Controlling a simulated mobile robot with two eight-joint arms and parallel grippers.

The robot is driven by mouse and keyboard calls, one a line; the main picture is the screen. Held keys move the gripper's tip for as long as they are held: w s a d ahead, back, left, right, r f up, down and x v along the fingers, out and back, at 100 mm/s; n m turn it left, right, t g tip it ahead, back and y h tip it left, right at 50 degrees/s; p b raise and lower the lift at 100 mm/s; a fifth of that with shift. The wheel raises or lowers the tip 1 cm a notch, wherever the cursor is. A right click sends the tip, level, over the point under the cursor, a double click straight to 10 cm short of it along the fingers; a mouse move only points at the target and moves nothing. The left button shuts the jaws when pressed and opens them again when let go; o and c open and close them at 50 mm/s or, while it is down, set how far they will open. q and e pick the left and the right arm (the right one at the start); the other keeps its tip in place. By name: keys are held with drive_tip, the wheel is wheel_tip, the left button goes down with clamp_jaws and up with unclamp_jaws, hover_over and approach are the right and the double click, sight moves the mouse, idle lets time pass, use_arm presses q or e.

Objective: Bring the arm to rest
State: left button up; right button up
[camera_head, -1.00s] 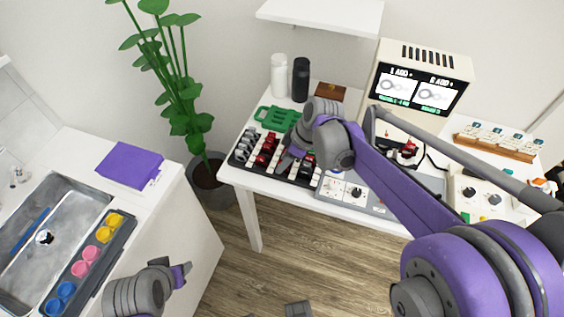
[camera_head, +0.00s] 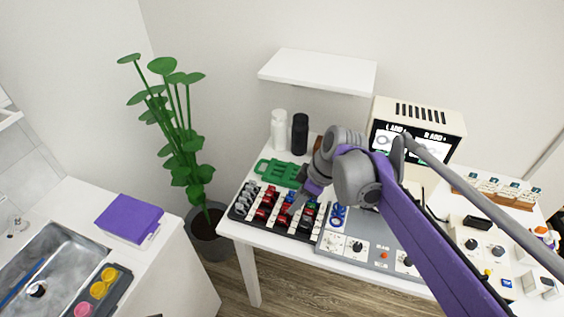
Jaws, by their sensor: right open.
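My right arm comes in from the lower right. My right gripper (camera_head: 302,198) points down and left over the dark tray (camera_head: 243,222) of coloured pieces on the white table. Its jaws are open and nothing shows between them. The fingertips overlap the tray in the picture; I cannot tell how far above it they are. My left gripper is not in view.
A grey device panel (camera_head: 338,250) with blue rings (camera_head: 338,212) lies right of the tray. A green case (camera_head: 280,172), white bottle (camera_head: 279,130) and black bottle (camera_head: 299,134) stand behind. A monitor box (camera_head: 417,115) is at the back. A plant (camera_head: 190,150) stands left.

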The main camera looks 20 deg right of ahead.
drive_tip(key=s+f+m+t+h+p, duration=0.1)
drive_tip(key=s+f+m+p, duration=0.1)
drive_tip(key=s+m, duration=0.3)
drive_tip(key=s+d+f+m+t+h+p, duration=0.1)
drive_tip(key=s+m, duration=0.5)
drive_tip(key=s, duration=0.7)
drive_tip(key=shift+s+d+f+t+h+p, duration=0.2)
drive_tip(key=shift+f+t+h+p, duration=0.25)
drive_tip(key=shift+h+p, duration=0.35)
drive_tip(key=shift+r, duration=0.1)
